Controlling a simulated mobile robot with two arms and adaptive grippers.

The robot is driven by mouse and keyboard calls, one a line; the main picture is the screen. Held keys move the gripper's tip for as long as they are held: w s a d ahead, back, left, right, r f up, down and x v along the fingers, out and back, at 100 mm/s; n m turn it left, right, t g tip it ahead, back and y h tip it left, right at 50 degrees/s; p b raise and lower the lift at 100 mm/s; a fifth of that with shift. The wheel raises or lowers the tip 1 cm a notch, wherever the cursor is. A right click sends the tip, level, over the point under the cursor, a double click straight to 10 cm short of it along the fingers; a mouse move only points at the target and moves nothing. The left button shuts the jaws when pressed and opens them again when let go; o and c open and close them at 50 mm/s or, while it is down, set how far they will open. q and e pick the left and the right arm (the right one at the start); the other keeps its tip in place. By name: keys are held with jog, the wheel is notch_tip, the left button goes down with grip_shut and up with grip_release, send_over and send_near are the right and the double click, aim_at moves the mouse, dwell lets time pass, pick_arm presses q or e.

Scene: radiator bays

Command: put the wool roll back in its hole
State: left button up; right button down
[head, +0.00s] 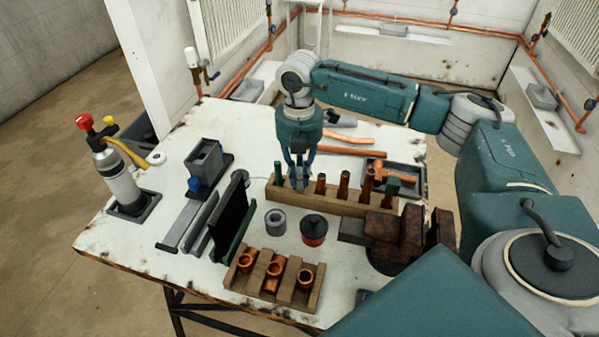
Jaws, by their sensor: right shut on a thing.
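My right gripper (298,168) points down over the left part of the long wooden rack (335,203), its fingertips close to the rack's top. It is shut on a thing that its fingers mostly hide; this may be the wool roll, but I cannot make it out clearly. I cannot tell whether its lower end is in a hole or just above one. My left gripper is not in view.
In front of the rack stand a grey ring-shaped reel (275,222), a red and black tin (314,229) and a brown vise-like block (395,235). A wooden holder with copper fittings (290,290) is at the front. A gas torch (115,170) stands far left.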

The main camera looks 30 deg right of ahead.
dwell(0.3)
jog(key=shift+f+b, duration=0.3)
jog(key=shift+f, duration=0.15)
jog(key=c, duration=1.6)
grip_release()
jog(key=shift+r+p, duration=2.55)
jog(key=shift+r, duration=1)
